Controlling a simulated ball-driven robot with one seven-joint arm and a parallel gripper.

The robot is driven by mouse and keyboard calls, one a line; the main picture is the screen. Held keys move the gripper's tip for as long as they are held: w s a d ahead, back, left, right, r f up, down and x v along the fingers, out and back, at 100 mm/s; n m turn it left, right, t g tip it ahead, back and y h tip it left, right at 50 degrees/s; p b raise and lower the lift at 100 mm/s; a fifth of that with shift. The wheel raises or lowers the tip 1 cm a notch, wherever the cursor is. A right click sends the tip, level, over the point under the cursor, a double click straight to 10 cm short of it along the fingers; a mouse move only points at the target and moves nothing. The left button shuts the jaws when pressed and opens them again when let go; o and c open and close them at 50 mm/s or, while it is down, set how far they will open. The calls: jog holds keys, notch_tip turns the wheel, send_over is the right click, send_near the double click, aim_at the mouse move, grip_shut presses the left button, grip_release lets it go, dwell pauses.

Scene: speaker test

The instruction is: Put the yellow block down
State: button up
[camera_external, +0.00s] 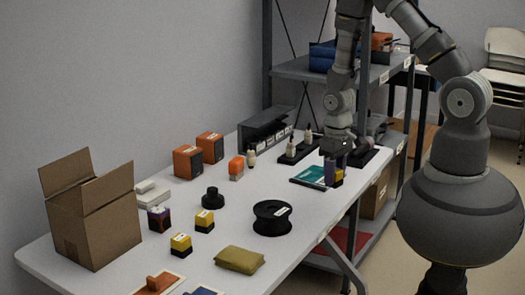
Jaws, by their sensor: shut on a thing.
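My gripper (337,164) points down at the far right end of the white table. It is shut on a yellow block (339,176), of which only a small yellow part shows low between the dark and purple shapes at the fingers. The block is beside the right end of a teal-covered flat item (309,175). I cannot tell whether it touches the table. Two other yellow blocks with dark parts, one (204,222) and another (181,245), stand on the table at the front left.
An open cardboard box (95,225) stands at the left. A black spool (272,219), an olive pouch (239,259) and a black round knob (212,198) lie mid-table. Two orange boxes (188,162) stand behind. A dark tray with small bottles (296,148) is near my gripper.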

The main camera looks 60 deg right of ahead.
jog(key=s+d+m, duration=0.2)
jog(key=s+d, duration=0.2)
jog(key=d, duration=0.3)
jog(key=b, duration=0.4)
send_over(319, 177)
jog(key=shift+s+d+f, duration=0.1)
jog(key=shift+f, duration=0.45)
jog(key=shift+f+b, duration=0.8)
jog(key=shift+f, duration=0.7)
jog(key=shift+f, duration=0.2)
jog(key=o, duration=1)
jog(key=shift+o, duration=0.2)
jog(key=shift+r, duration=0.15)
